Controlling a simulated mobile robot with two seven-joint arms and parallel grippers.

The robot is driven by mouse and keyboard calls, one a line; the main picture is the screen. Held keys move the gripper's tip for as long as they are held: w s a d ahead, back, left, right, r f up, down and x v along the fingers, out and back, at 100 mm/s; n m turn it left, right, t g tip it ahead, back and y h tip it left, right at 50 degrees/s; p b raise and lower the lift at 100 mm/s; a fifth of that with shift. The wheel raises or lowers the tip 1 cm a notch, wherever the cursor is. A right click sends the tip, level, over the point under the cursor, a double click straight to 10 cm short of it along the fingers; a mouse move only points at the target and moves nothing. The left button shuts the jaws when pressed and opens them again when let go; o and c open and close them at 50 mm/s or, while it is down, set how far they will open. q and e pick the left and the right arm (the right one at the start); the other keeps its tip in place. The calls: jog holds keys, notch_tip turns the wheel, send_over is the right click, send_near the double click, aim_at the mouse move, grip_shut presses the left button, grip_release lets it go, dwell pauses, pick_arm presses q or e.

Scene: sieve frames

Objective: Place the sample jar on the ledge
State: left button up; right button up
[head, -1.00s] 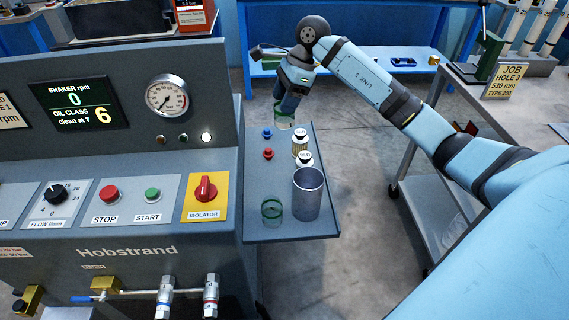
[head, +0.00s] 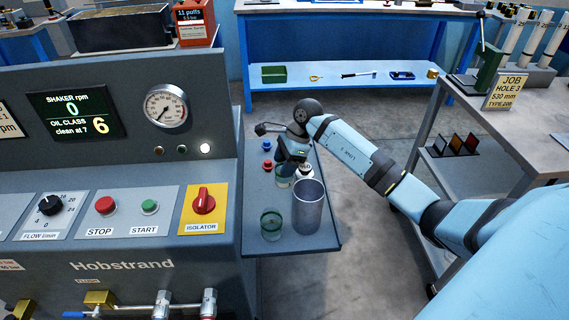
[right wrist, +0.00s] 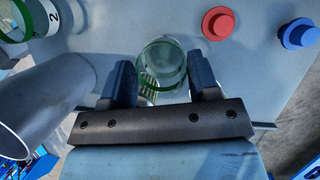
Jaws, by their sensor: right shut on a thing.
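The sample jar (head: 282,182), clear with a green rim, is between the fingers of my right gripper (head: 287,168), which is shut on it. The right wrist view also shows the jar (right wrist: 162,62) between the two dark fingers (right wrist: 161,84). It is over the grey ledge (head: 268,247) beside the machine; I cannot tell whether its base touches. A second green-rimmed jar (head: 271,224) stands on the ledge nearer to me; the right wrist view shows it marked 2 (right wrist: 42,18). My left gripper is not in view.
A tall grey metal cylinder (head: 308,208) stands on the ledge close to the held jar. A white-topped container (head: 306,170) is partly hidden behind my gripper. A red knob (head: 267,164) and a blue knob (head: 266,145) are farther back. The machine panel (head: 120,205) borders the ledge's left.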

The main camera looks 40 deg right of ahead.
jog(key=shift+f, duration=0.2)
jog(key=o, duration=0.9)
jog(key=shift+r, duration=0.1)
